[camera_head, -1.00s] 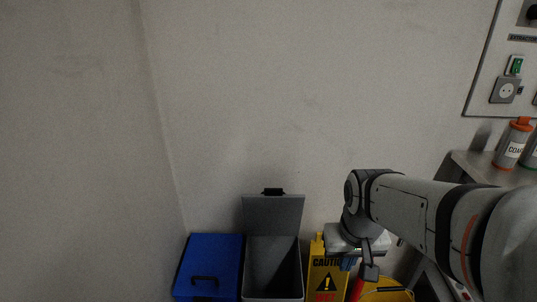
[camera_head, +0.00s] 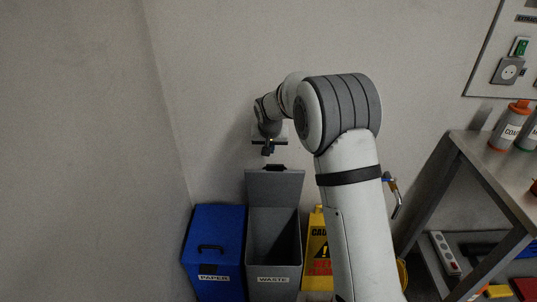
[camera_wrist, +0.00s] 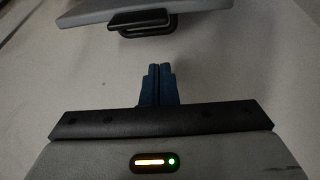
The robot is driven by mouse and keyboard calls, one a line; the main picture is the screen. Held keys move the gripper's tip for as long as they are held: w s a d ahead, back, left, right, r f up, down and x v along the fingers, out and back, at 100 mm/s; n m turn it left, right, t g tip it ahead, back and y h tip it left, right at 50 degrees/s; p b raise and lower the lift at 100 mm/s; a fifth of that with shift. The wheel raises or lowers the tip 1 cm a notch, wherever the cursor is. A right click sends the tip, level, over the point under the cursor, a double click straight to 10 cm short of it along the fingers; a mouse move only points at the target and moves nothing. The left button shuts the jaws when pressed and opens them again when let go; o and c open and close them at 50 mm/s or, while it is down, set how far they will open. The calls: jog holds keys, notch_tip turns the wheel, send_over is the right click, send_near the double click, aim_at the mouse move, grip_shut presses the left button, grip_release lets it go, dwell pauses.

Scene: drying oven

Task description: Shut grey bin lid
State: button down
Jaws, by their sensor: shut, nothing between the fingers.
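The grey bin (camera_head: 273,268), labelled WASTE, stands against the wall with its lid (camera_head: 275,187) raised upright at the back. A black handle (camera_head: 275,167) sits on the lid's top edge. My gripper (camera_head: 268,152) is above the lid, close to the wall and apart from the handle. In the wrist view my gripper (camera_wrist: 158,70) has its blue fingers together with nothing between them. The lid edge (camera_wrist: 190,8) and its black handle (camera_wrist: 141,20) show ahead of the fingertips, with a gap between.
A blue PAPER bin (camera_head: 213,250) with its lid down stands left of the grey bin. A yellow caution sign (camera_head: 318,250) stands close on its right. A metal bench (camera_head: 490,165) with bottles is at the right. The wall is bare above the bins.

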aim_at(274, 183)
jog(key=x, duration=0.9)
jog(key=shift+w+f+b, duration=0.1)
jog(key=shift+f+b, duration=0.05)
jog(key=shift+b, duration=0.15)
jog(key=shift+a+f+b, duration=0.1)
jog(key=shift+b, duration=0.2)
